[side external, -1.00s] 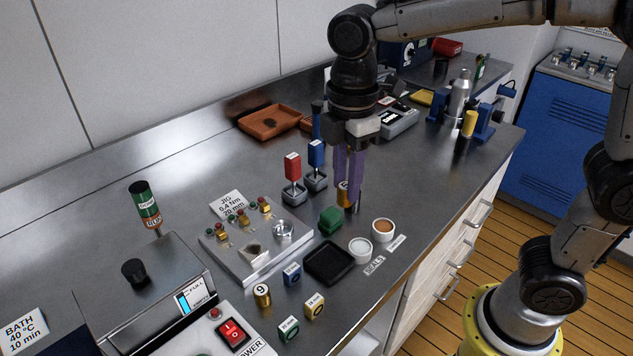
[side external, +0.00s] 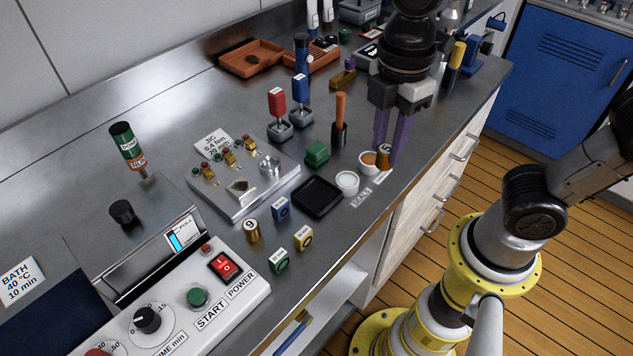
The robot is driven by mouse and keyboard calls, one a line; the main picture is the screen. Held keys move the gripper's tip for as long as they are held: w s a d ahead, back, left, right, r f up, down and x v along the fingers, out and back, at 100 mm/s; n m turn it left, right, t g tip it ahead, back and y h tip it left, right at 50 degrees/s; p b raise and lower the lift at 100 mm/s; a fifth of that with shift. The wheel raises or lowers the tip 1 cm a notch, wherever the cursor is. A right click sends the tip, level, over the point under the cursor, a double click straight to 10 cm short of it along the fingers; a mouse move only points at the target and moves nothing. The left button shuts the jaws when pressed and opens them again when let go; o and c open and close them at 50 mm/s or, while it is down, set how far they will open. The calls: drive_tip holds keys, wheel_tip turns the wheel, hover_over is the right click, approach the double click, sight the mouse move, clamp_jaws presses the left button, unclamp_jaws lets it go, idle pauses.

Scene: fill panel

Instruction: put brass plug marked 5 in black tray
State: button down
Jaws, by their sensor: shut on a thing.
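My gripper (side external: 387,155), with purple fingers, is shut on a brass plug (side external: 384,153). The mark on the plug is too small to read for sure. The plug shows at the fingertips, in front of the right side of a white cup with brown contents (side external: 367,160). I cannot tell how high it is above the bench. The black tray (side external: 316,197) lies on the bench to the left of and nearer than my gripper, and looks empty. Another brass plug, marked 9 (side external: 252,232), stands near the control box.
A white cup (side external: 347,183) stands just right of the tray, a green block (side external: 317,153) behind it. The metal jig (side external: 241,187) is to its left. Blue (side external: 281,209), yellow (side external: 303,237) and green (side external: 279,260) blocks stand in front. An orange-handled tool (side external: 340,120) stands upright behind.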

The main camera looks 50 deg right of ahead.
drive_tip(key=w+a+f, duration=0.1)
drive_tip(key=w+f, duration=0.1)
drive_tip(key=w, duration=0.1)
drive_tip(key=w+a+f, duration=0.1)
drive_tip(key=w+f, duration=0.2)
drive_tip(key=w+a+f, duration=0.2)
drive_tip(key=w, duration=0.1)
drive_tip(key=shift+w+f, duration=0.2)
drive_tip(key=shift+f, duration=0.15)
drive_tip(key=shift+w+a+f, duration=0.15)
drive_tip(key=shift+w+f, duration=0.05)
drive_tip(key=shift+f, duration=0.8)
drive_tip(key=shift+w+a+f, duration=0.1)
drive_tip(key=shift+w+f, duration=0.1)
drive_tip(key=shift+f, duration=0.8)
drive_tip(key=shift+f, duration=0.15)
drive_tip(key=c, duration=0.6)
unclamp_jaws()
